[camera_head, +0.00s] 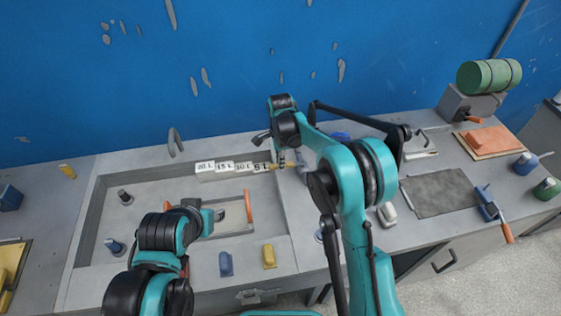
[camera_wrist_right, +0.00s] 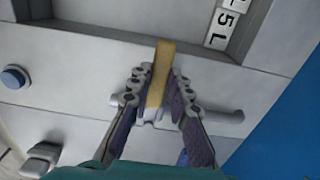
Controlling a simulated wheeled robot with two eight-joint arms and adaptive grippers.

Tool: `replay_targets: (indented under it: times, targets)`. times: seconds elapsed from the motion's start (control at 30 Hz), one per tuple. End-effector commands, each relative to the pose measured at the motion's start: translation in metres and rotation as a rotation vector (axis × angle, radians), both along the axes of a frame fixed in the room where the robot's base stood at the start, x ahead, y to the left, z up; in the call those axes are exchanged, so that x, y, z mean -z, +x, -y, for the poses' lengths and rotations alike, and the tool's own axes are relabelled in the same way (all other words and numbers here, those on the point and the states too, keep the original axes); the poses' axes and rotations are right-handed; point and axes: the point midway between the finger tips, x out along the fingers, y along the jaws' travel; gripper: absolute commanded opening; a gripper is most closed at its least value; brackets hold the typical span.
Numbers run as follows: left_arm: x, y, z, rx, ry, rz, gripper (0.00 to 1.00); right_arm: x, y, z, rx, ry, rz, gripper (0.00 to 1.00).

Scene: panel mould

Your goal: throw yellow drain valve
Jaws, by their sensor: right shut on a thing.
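The yellow drain valve (camera_wrist_right: 160,72) shows in the right wrist view as a flat yellow lever above a grey fitting. My right gripper (camera_wrist_right: 157,90) is shut on the lever, one finger on each side. In the head view the yellow lever (camera_head: 284,166) shows small beside the right gripper (camera_head: 281,157), right of the marked strip. My left arm reaches over the sunken mould bed (camera_head: 80,218); its gripper (camera_head: 212,215) is mostly hidden by the arm, so its jaws cannot be made out.
A white strip (camera_head: 232,170) marked in litres lies along the bed. Blue (camera_head: 225,263) and yellow (camera_head: 269,256) pieces sit on the front rim. A green cylinder (camera_head: 488,76) is at the far right. A blue wall (camera_head: 240,60) closes the back.

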Motion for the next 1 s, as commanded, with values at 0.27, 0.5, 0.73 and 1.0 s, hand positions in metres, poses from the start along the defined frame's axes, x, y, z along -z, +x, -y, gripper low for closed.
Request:
replay_targets:
  times: [0.27,0.5,0.73,1.0]
  targets:
    - [0.0,0.0,0.0,0.0,0.0,0.0,0.4,0.0,0.001,0.0,0.001,0.001,0.003,0.4]
    - [0.0,0.0,0.0,0.0,0.0,0.0,0.4,-0.007,0.001,0.0,0.0,0.0,0.002,0.4]
    - [0.0,0.0,0.0,0.0,0.0,0.0,0.4,-0.05,0.001,0.0,0.0,0.0,0.002,0.4]
    - [0.0,0.0,0.0,0.0,0.0,0.0,0.4,-0.102,0.001,0.0,0.001,0.001,0.003,0.4]
